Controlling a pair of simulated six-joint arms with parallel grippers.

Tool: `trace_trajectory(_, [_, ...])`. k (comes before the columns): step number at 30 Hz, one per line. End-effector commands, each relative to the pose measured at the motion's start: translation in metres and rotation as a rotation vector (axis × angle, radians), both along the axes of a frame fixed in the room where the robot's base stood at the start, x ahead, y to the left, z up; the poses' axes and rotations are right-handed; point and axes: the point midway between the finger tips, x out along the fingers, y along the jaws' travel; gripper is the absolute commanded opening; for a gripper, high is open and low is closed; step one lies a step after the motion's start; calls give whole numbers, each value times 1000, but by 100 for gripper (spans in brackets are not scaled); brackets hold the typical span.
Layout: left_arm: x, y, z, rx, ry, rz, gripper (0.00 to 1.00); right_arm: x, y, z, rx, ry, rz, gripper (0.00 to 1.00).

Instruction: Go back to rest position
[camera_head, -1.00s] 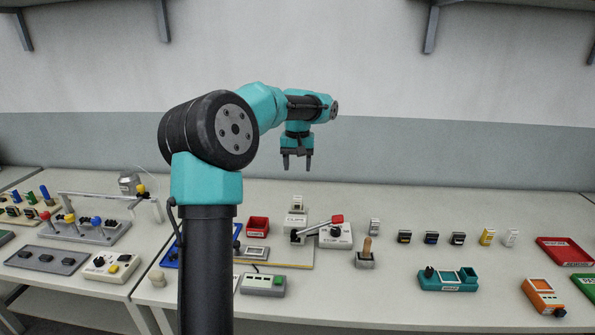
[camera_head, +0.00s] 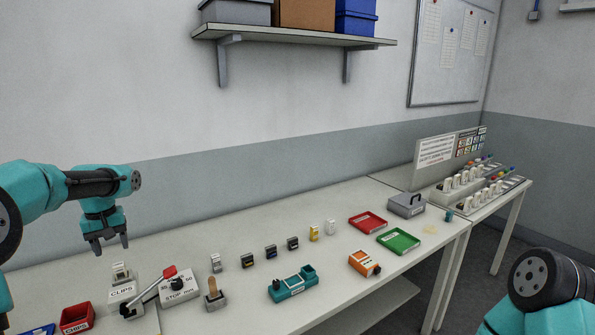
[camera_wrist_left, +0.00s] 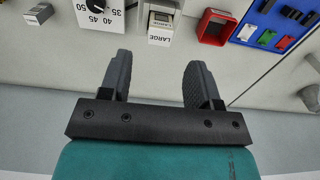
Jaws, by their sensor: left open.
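My left gripper (camera_head: 111,246) hangs pointing down above the back of the table, at the left of the head view. In the left wrist view my left gripper (camera_wrist_left: 158,82) has its two dark fingers wide apart, with nothing between them. It is open and touches nothing that I can see. My right arm shows only as a teal and black joint at the bottom right of the head view; its gripper is out of frame.
Several small connectors, a teal fixture (camera_head: 292,284), a red tray (camera_head: 368,222) and a green tray (camera_head: 398,240) lie rightward. A shelf (camera_head: 290,37) hangs above.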

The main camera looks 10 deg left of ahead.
Motion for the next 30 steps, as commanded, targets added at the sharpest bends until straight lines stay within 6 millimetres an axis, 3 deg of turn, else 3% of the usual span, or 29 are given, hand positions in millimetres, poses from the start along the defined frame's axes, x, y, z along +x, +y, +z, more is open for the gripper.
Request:
trace_trajectory(9, [-1,0,-49,-1,4,-1,57,0,0,0,0,0,0,43])
trace_trajectory(15, [0,0,-67,0,1,-1,57,0,0,0,0,0,0,43])
trace_trajectory(30, [0,0,-68,1,-1,-1,57,0,0,0,0,0,0,43])
